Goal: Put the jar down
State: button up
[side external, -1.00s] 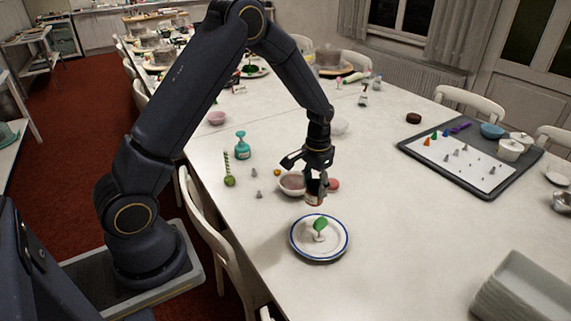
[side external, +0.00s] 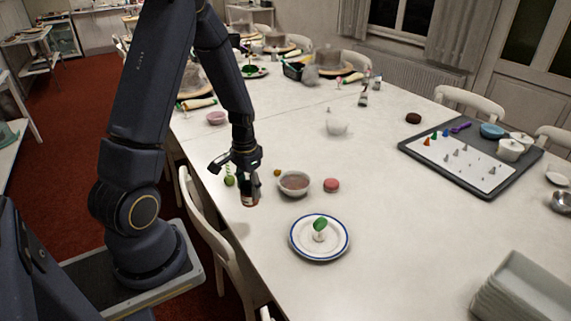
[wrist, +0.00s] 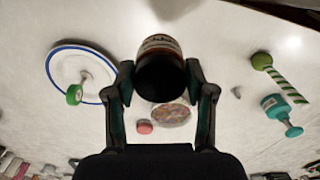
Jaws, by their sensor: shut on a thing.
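The jar (side external: 250,200) is a small dark jar with a label, held below my gripper (side external: 249,186) near the left edge of the white table. In the wrist view the jar (wrist: 160,72) sits between the two fingers of my gripper (wrist: 159,78), with its dark end towards the camera. My gripper is shut on it. The jar looks to be a little above the table; whether it touches cannot be told for sure.
A bowl (side external: 294,184) with reddish contents and a pink round item (side external: 331,186) stand to the right. A blue-rimmed plate (side external: 301,246) holds a green-topped piece. A green item (side external: 229,181) stands close behind my gripper. A dark tray (side external: 410,148) lies far right.

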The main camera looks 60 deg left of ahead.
jog(key=shift+w+a+f, duration=0.45)
jog(key=shift+w+f, duration=0.55)
jog(key=shift+f, duration=0.6)
jog(key=shift+w+a+f, duration=0.45)
jog(key=shift+w+f, duration=0.6)
jog(key=shift+f, duration=0.6)
jog(key=shift+w+a+f, duration=0.45)
jog(key=shift+w+f, duration=0.55)
jog(key=shift+f, duration=0.6)
jog(key=shift+f, duration=0.15)
jog(key=o, duration=1.2)
